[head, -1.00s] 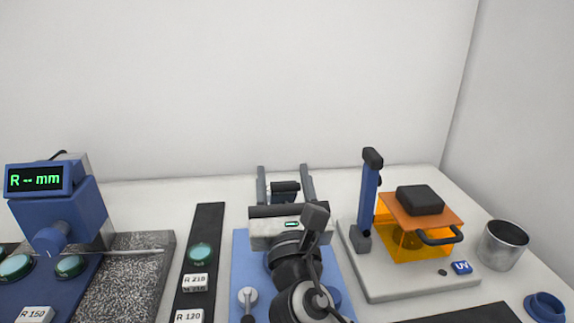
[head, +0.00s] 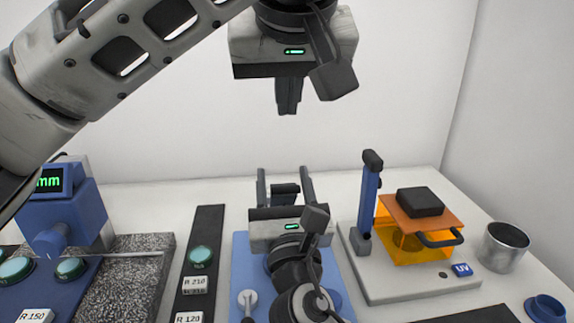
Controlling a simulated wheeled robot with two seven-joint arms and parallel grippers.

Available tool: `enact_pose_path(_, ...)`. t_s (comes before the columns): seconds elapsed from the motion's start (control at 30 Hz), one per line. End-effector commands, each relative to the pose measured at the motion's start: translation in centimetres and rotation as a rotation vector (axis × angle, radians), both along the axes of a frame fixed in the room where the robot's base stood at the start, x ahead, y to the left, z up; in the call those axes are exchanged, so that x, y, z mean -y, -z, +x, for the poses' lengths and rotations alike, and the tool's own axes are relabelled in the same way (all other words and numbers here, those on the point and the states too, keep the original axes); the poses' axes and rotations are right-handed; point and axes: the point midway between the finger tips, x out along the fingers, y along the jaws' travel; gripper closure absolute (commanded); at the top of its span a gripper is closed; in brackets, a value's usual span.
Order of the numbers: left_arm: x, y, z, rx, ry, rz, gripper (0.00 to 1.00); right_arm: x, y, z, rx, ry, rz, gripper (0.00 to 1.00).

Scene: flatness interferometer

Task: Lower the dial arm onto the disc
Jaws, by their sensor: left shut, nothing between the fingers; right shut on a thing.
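The dial gauge (head: 68,222), a blue unit with a knob and green display, stands at the left on a speckled granite plate (head: 130,285). A thin pale rod (head: 135,254), possibly the dial arm, extends right from it, over the plate. I see no disc under it. Green discs sit in holders at left (head: 70,268) and on the dark strip (head: 201,256). My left gripper (head: 288,105) is shut and empty, high at top centre. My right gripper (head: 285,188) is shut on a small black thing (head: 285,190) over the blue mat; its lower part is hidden.
A blue mat (head: 243,250) lies beneath my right arm. At right stand a blue post (head: 368,205), an orange UV box (head: 405,245) with a black block on top, a metal cup (head: 505,247) and a blue ring (head: 547,308).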

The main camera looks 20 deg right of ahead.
Motion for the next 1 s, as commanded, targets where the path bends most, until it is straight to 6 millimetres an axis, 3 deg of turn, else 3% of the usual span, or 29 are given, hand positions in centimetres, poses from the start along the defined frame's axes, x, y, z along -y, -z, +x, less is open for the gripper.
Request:
enact_pose_path(0.17,0.3,1.1,0.1,0.007,-0.027,0.027,1.00,-0.1,-0.6,-0.2,0.014,-0.002,0.000,0.90)
enact_pose_path(0.63,1.4,8.6,5.6,0.007,-0.025,0.024,1.00,0.0,-0.6,-0.2,0.013,-0.002,0.000,0.90)
enact_pose_path(0.8,1.0,10.4,3.7,0.009,-0.019,0.024,1.00,0.0,-0.6,-0.2,0.013,-0.001,0.001,0.90)
enact_pose_path(1.0,0.9,11.3,2.9,0.008,-0.022,0.022,1.00,0.0,-0.6,-0.2,0.013,-0.001,0.001,0.90)
